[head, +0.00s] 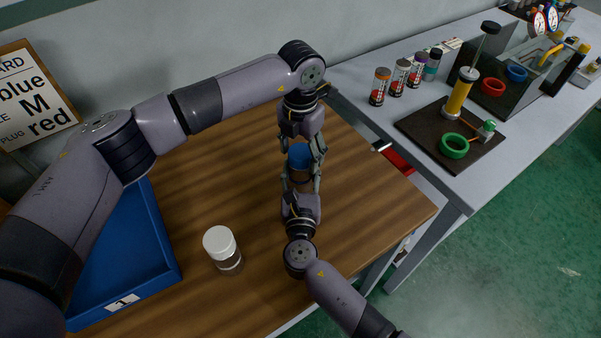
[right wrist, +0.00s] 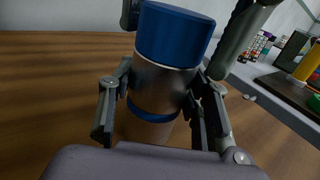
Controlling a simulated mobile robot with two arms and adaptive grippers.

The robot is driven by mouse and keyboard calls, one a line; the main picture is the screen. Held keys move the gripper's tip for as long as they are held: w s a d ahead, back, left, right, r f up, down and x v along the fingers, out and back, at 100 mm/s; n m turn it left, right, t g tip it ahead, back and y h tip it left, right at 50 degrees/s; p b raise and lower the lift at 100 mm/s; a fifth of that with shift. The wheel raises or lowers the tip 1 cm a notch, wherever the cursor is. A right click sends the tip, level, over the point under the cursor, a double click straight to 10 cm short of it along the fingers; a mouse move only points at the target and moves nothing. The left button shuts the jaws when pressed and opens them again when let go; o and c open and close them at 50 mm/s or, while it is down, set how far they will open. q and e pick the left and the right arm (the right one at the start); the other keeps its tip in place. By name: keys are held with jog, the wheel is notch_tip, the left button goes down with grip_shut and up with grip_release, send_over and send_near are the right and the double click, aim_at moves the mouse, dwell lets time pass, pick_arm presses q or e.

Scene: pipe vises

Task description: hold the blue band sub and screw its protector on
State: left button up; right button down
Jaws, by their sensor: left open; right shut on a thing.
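The blue band sub (right wrist: 150,85) is a grey metal cylinder with a blue ring low on its body. It stands roughly upright in the right wrist view, leaning a little in the picture. Its blue protector (right wrist: 175,35) sits on its top end and also shows in the head view (head: 300,155). How far the thread is engaged is hidden. My right gripper (head: 301,180) is shut on the sub's body from the near side. My left gripper (head: 301,150) is open, with its fingers on either side of the blue protector. Whether they touch it I cannot tell.
A jar-like piece with a white cap (head: 221,246) stands on the wooden table (head: 190,215). A blue tray (head: 125,265) lies at the left, under my left arm. A sign board (head: 28,90) leans at the back left. A grey bench (head: 400,118) with several small bottles stands at the right.

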pick_arm(q)
jog(key=shift+c, duration=0.3)
jog(key=c, duration=1.1)
jog(key=shift+c, duration=0.2)
jog(key=o, duration=1.4)
jog(key=shift+c, duration=0.2)
notch_tip(320, 180, up, 12)
